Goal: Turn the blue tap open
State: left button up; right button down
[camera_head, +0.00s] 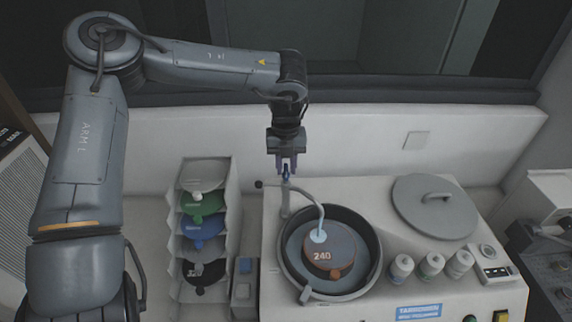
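The blue tap (287,178) sits on top of a grey pipe (286,204) at the back left of the machine. A curved spout (316,197) runs from the pipe over a dark round bowl (372,242). A pale blue patch (319,236) shows below the spout's end, on a disc marked 240 (322,258); I cannot tell if it is water. My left gripper (287,171) points straight down at the tap, with its fingers on either side of the blue part. Whether they touch it is too small to tell. My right gripper is not in view.
A rack (228,225) with several coloured discs stands left of the machine. A round lid (435,206) with a handle lies at the right. Several white bottles (431,265) stand along the front right of the bowl. A white wall is close behind the tap.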

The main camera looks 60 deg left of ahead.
aim_at(286, 170)
pick_arm(q)
jog(key=shift+o, duration=0.7)
jog(key=shift+r, duration=0.1)
jog(key=shift+r, duration=0.35)
notch_tip(286, 170, up, 10)
